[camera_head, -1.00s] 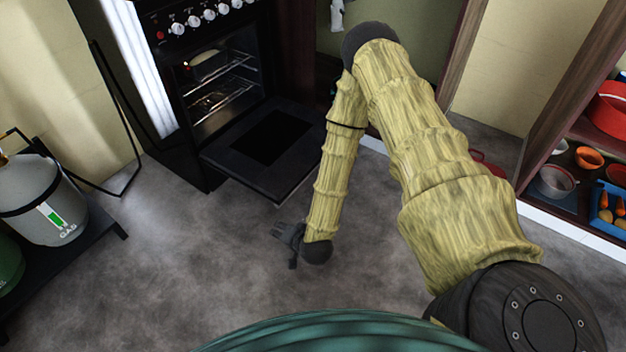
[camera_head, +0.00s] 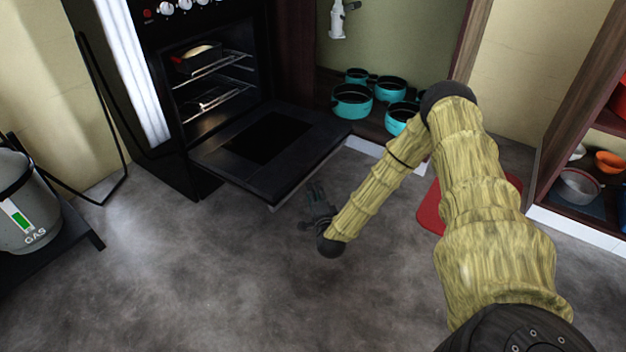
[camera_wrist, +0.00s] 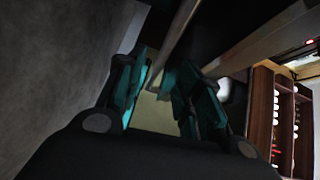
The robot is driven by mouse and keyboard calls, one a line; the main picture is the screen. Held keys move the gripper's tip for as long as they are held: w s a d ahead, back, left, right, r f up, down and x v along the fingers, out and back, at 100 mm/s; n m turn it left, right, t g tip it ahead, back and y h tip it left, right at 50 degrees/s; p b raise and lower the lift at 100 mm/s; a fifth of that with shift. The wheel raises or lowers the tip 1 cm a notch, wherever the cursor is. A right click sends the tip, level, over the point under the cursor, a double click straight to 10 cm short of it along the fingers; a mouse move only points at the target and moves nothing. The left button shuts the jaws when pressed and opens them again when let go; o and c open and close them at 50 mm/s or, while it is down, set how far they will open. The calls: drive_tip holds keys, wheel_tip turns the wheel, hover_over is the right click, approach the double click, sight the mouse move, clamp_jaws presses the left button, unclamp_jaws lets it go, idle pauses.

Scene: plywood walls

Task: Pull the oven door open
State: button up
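The oven (camera_head: 150,90) stands at the upper left in the head view. Its black door (camera_head: 235,150) is folded down, roughly level, and the cavity with its wire racks (camera_head: 215,65) is exposed. My gripper (camera_head: 317,190) is low, just beyond the door's outer edge near its right corner. In the wrist view, the teal-padded fingers of my gripper (camera_wrist: 160,90) stand apart with nothing clearly between them. A pale bar and a dark panel, apparently the door's edge (camera_wrist: 240,50), pass close above the fingers. I cannot tell whether they touch.
A grey gas cylinder (camera_head: 20,205) stands on a low dark platform at left. Several teal pots (camera_head: 352,100) sit in a recess right of the oven. A red board (camera_head: 432,208) lies beside my arm. A shelf with bowls (camera_head: 580,185) is at right. The front floor is clear.

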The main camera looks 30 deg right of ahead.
sight(313, 174)
drive_tip(key=shift+m+h, duration=0.3)
drive_tip(key=shift+h, duration=0.1)
drive_tip(key=b+x, duration=0.2)
drive_tip(key=x, duration=0.3)
drive_tip(key=d+b+x, duration=0.1)
drive_tip(key=b+x, duration=0.2)
drive_tip(key=x, duration=0.2)
drive_tip(key=shift+s+d+r, duration=0.1)
drive_tip(key=shift+s+r, duration=0.05)
drive_tip(key=shift+w+d+r+t, duration=0.1)
drive_tip(key=shift+w+d+t, duration=0.2)
drive_tip(key=shift+w, duration=0.3)
clamp_jaws()
